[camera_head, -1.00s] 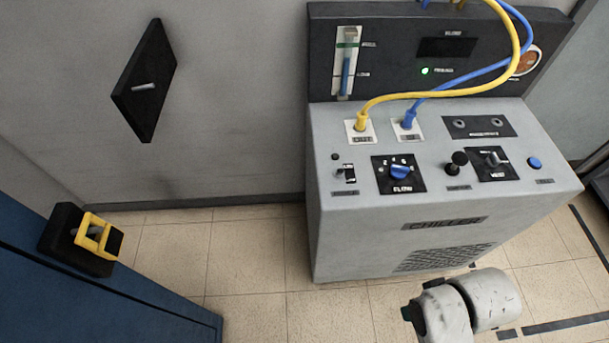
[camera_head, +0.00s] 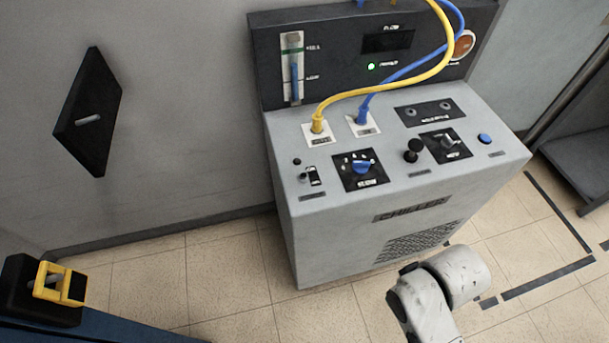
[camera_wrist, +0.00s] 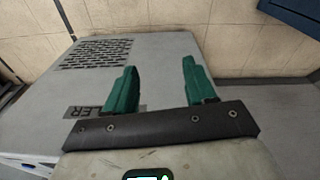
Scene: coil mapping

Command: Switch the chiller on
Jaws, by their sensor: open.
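The chiller (camera_head: 375,234) is a grey cabinet with a sloped control top and a dark upright back panel. A small toggle switch (camera_head: 306,176) sits at the left of its top, beside a blue flow knob (camera_head: 361,167). A green light (camera_head: 371,66) glows on the back panel. My gripper does not show in the head view; only my pale arm (camera_head: 438,290) shows, in front of the chiller. In the wrist view my gripper (camera_wrist: 155,85) has two green fingers wide apart with nothing between them. The chiller's front, with its grille (camera_wrist: 95,53) and label, lies beyond the fingers.
Yellow (camera_head: 390,88) and blue hoses plug into the chiller's top. A black knob (camera_head: 413,150), a valve knob and a blue button (camera_head: 485,138) stand to the right. A yellow-and-black latch (camera_head: 58,284) is at lower left. Tiled floor is clear before the chiller.

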